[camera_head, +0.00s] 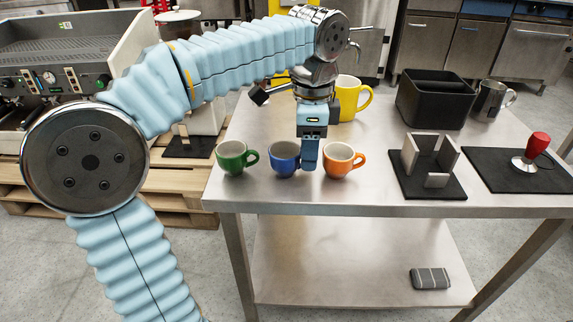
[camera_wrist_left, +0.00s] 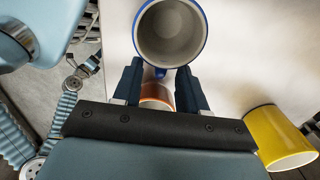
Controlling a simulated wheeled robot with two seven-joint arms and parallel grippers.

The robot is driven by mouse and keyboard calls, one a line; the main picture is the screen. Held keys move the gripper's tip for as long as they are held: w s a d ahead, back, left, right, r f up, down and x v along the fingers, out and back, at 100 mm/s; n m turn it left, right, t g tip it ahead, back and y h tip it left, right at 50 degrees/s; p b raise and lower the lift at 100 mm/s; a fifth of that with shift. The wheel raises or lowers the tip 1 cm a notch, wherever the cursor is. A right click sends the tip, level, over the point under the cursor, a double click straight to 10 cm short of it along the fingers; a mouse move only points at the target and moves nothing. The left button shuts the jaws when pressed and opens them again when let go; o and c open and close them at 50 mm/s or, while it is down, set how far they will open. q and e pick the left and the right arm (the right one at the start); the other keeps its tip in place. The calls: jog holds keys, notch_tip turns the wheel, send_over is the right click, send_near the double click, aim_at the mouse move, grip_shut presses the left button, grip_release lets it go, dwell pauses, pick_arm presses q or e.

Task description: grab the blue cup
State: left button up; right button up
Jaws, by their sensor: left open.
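The blue cup (camera_head: 283,160) stands upright on the steel table, between a green cup (camera_head: 232,160) and an orange cup (camera_head: 341,162). My left gripper (camera_head: 308,163) points down between the blue and orange cups, at the blue cup's handle side. In the left wrist view the blue cup (camera_wrist_left: 170,32) is at the top, its mouth facing the camera. Its handle lies between the tips of my open left gripper (camera_wrist_left: 160,72). The orange cup (camera_wrist_left: 157,96) shows behind, between the fingers. Whether a finger touches the handle is unclear. My right gripper is not in view.
A yellow mug (camera_head: 349,100), also in the left wrist view (camera_wrist_left: 275,140), stands behind. A black bin (camera_head: 435,98), metal pitcher (camera_head: 488,100), grey holder (camera_head: 430,160) and red-handled tamper (camera_head: 533,150) are to the right. The table's front edge is just before the cups.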

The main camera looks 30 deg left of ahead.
pick_arm(q)
jog(key=shift+f, duration=0.7)
grip_shut()
